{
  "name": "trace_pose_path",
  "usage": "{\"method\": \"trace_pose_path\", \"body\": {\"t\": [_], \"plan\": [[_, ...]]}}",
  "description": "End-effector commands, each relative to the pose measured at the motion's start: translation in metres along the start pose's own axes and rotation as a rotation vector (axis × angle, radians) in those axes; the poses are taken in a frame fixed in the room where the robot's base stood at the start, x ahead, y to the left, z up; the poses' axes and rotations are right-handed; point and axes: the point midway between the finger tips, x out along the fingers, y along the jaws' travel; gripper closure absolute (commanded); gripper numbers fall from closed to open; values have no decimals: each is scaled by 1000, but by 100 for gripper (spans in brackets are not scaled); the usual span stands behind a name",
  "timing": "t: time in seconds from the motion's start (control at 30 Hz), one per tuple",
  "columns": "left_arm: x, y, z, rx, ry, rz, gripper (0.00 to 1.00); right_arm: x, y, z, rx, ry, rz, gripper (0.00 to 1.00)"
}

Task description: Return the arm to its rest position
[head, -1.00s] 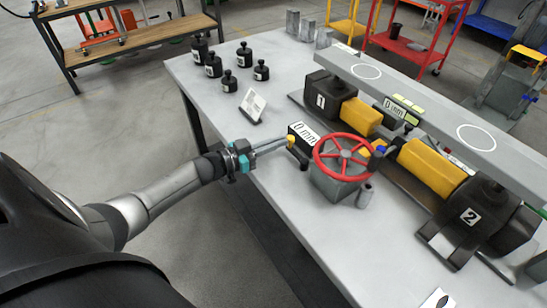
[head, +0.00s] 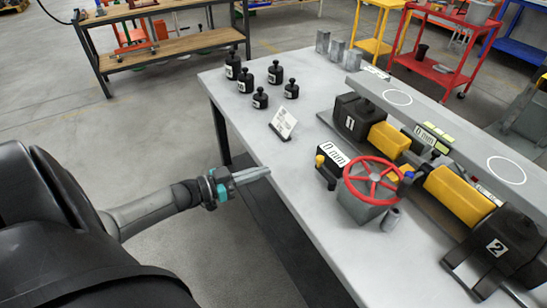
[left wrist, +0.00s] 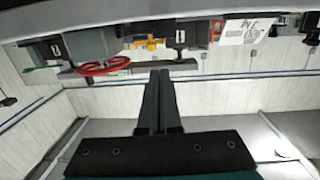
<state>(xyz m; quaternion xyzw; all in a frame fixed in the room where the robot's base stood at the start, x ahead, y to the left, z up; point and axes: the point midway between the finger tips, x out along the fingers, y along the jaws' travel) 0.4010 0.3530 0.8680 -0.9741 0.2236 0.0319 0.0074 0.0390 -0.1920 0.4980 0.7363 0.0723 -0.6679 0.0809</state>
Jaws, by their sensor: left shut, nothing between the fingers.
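My left gripper (head: 250,176) is shut and empty. In the head view its fingertips are at the near left edge of the grey table (head: 245,118), to the left of the red handwheel (head: 372,181) and clear of it. The gripper's shut fingers also show in the left wrist view (left wrist: 159,100), with the red handwheel (left wrist: 103,67) beyond them to the left. My right gripper is not in view.
The table carries jacks 1 (head: 355,118) and 2 (head: 492,240) under a long grey beam (head: 450,130). Several black weights (head: 275,72) and a white card (head: 284,123) stand toward the back left. A wooden bench (head: 170,55) is behind. Open floor lies left of the table.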

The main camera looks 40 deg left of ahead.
Motion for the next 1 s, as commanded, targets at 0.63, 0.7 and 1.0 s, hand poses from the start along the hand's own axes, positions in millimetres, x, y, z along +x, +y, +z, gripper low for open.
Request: {"method": "trace_pose_path", "body": {"t": [0.63, 0.7, 1.0], "plan": [[-38, 12, 128, -36, -273, -260, 100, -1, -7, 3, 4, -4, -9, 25], [-56, 29, 176, -48, -404, -328, 100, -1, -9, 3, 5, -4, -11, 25], [-152, 164, 332, -112, -986, -377, 100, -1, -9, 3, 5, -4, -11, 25]]}}
